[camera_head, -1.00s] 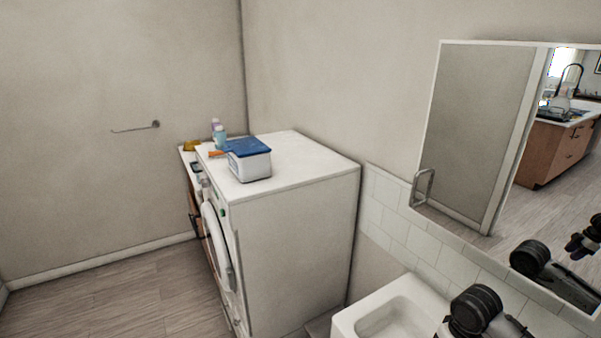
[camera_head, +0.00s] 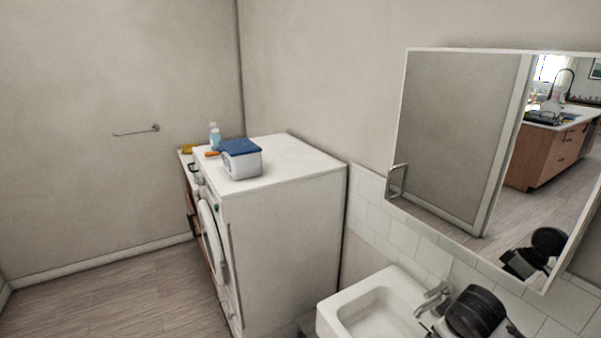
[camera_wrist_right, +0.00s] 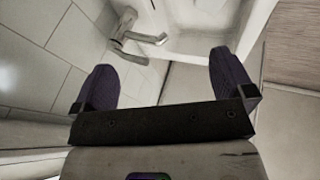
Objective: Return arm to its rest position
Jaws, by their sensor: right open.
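My right gripper (camera_wrist_right: 163,88) shows in the right wrist view, its two dark purple fingers wide apart with nothing between them. Beyond the fingers are a metal faucet (camera_wrist_right: 138,38) and part of a white sink (camera_wrist_right: 205,42). In the head view, a dark rounded joint of my right arm (camera_head: 475,311) is at the bottom right, beside the sink; the right gripper itself is not visible there. My left arm and gripper are in neither view.
The sink (camera_head: 340,322) and faucet (camera_head: 436,296) are at the lower right, below a wall mirror (camera_head: 455,140). A white washing machine (camera_head: 285,240) bears a blue-lidded box (camera_head: 241,163) and bottle (camera_head: 214,138). Floor at the left (camera_head: 110,300) is clear.

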